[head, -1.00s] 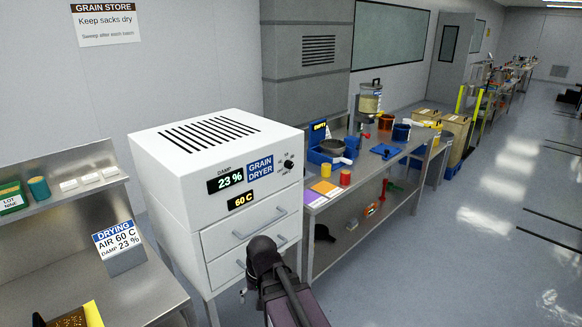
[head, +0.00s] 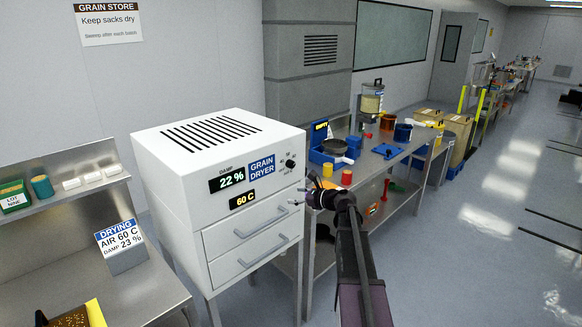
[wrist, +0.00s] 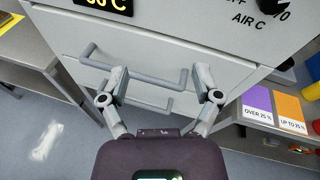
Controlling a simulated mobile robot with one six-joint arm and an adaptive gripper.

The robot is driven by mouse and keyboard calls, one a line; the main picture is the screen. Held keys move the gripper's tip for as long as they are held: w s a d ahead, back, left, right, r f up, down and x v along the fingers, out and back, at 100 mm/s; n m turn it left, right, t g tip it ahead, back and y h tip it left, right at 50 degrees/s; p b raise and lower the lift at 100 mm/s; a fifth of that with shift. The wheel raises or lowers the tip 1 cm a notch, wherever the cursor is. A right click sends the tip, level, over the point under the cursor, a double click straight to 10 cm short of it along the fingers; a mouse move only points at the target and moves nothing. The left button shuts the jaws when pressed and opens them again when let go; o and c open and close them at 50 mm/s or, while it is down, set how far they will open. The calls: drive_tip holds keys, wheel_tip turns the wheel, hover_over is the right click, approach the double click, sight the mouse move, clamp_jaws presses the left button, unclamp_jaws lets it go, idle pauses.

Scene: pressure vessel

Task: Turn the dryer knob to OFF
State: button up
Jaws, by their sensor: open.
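The dryer knob (head: 290,164) is a small black dial on the upper right of the white grain dryer's front (head: 228,198). In the wrist view the knob (wrist: 270,14) shows at the top right edge, partly cut off, beside "AIR C" lettering; its exact setting is hard to read. My gripper (wrist: 161,76) is open and empty, its two fingers spread in front of the drawer fronts, below and left of the knob there. In the head view my gripper (head: 298,198) is near the dryer's right edge, below the knob and apart from it.
Two drawer handles (head: 260,222) stick out below the knob. The dryer displays read 22 % and 60 C. A metal bench (head: 395,180) with cups, a blue scale and cards stands right of the dryer. Another bench (head: 150,290) is at left.

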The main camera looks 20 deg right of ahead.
sight(293, 166)
drive_tip(key=w+d+r+m+t+h, duration=0.1)
drive_tip(key=d+r+m+t, duration=0.2)
drive_tip(key=d+m, duration=0.3)
drive_tip(key=d+r, duration=0.1)
drive_tip(key=d, duration=0.3)
drive_tip(key=shift+w+d+m+t, duration=0.25)
drive_tip(key=shift+d+m+t, duration=0.05)
drive_tip(key=shift+m, duration=0.1)
drive_tip(key=shift+w+r, duration=0.1)
drive_tip(key=x, duration=1.3)
drive_tip(key=shift+w+a, duration=0.1)
drive_tip(key=shift+w, duration=0.25)
clamp_jaws()
drive_tip(key=shift+s+a, duration=0.1)
drive_tip(key=shift+a, duration=0.2)
drive_tip(key=shift+d, duration=0.2)
